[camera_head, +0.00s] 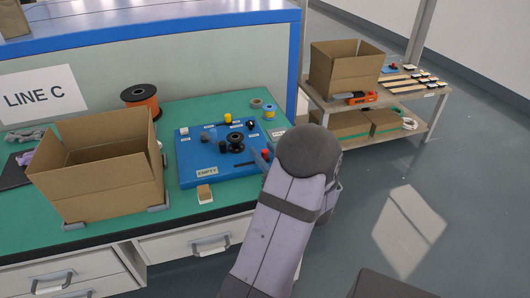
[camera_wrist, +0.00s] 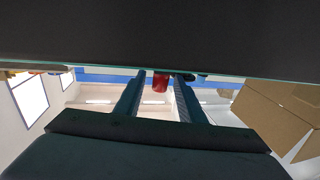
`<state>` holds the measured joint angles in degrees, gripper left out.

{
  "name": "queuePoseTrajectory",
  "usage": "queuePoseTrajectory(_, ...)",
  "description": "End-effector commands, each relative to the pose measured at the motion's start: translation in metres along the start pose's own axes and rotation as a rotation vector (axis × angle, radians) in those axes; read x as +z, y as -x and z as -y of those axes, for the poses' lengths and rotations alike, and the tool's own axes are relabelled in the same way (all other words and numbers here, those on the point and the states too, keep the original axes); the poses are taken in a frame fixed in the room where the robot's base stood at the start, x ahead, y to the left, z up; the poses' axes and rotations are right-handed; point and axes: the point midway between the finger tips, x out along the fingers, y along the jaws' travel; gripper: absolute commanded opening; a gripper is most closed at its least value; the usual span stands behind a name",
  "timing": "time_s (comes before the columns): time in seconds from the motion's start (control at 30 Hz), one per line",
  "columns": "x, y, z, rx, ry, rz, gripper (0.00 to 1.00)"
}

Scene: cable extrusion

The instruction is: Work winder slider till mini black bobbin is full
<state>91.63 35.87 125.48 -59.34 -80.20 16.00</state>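The blue winder panel (camera_head: 190,172) lies on the green bench top, with an EMPTY label at its front. A black bobbin (camera_head: 235,144) stands near its middle; I cannot make out cable on it. Several small knobs with white labels line its back. A red knob (camera_head: 265,153) sits at the panel's right edge, and the wrist view shows it as a red cylinder (camera_wrist: 160,82). My gripper (camera_wrist: 159,78) is at the right edge of the panel. Its fingers stand on both sides of the red knob, with a visible gap each side.
An open cardboard box (camera_head: 100,175) stands left of the panel. An orange spool (camera_head: 142,98) with a black flange stands behind it. Small tape rolls (camera_head: 263,106) lie at the back right. A shelf (camera_head: 410,98) with another box stands beyond the bench.

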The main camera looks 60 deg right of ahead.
Motion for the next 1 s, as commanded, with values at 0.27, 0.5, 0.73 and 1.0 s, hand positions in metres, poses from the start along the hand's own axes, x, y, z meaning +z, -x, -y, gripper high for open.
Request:
queuePoseTrajectory(0.27,0.000,0.000,0.000,0.000,0.000,0.000,0.00)
queuePoseTrajectory(0.5,-0.001,-0.007,0.033,-0.008,-0.003,-0.002,0.00)
queuePoseTrajectory(0.73,-0.001,-0.017,0.081,-0.006,-0.001,-0.004,0.00)
queuePoseTrajectory(1.0,-0.001,-0.019,0.093,-0.003,0.001,-0.004,0.00)
